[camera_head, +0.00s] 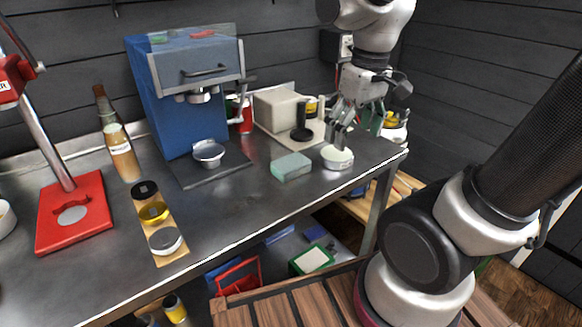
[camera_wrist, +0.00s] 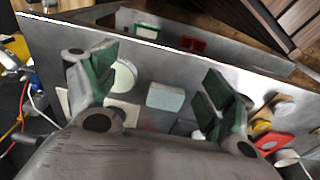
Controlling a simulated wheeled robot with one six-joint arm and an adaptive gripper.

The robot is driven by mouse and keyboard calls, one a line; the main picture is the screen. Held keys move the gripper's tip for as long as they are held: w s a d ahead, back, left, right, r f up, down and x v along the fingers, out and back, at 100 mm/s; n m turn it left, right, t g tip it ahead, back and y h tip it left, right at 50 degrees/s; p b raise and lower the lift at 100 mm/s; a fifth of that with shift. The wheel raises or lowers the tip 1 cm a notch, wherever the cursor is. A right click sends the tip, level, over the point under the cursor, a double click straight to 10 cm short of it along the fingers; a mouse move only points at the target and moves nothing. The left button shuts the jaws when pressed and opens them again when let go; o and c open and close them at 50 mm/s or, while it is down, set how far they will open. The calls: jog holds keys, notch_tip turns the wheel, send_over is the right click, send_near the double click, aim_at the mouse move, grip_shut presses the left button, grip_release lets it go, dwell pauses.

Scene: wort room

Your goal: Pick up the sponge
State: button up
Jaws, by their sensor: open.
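The sponge (camera_head: 291,167) is a pale green block lying flat on the dark metal counter, in front of the blue coffee machine. It also shows in the wrist view as a light blue-green block (camera_wrist: 165,97), between the two fingers and beyond them. The sponge is not touched and is fully visible in the head view.
The blue machine (camera_head: 184,110) stands behind and left of the sponge. A black tamper (camera_head: 301,131) and a beige box (camera_head: 279,108) stand behind it. The counter in front of the sponge is clear.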

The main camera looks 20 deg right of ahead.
aim_at(291, 162)
jog(key=w+a+f+n, duration=0.2)
jog(key=w+a+n, duration=0.1)
jog(key=w+n, duration=0.1)
jog(key=w+a+f+n, duration=0.2)
jog(key=w+a+n, duration=0.1)
jog(key=n, duration=0.3)
jog(key=w+a+f+n+g, duration=0.1)
jog(key=w+a+f+n, duration=0.1)
jog(key=w+a+n, duration=0.2)
jog(key=shift+w+f+n, duration=0.3)
jog(key=shift+w+n, duration=0.1)
jog(key=shift+w, duration=0.35)
jog(key=shift+w+a+r+n, duration=0.15)
jog(key=shift+w+n, duration=0.05)
jog(key=shift+n, duration=0.6)
jog(key=shift+w+n, duration=0.1)
jog(key=shift+n, duration=0.8)
jog(key=shift+f, duration=0.45)
jog(key=f, duration=0.4)
jog(key=d+f, duration=0.1)
jog(key=shift+f, duration=1)
jog(key=c, duration=0.8)
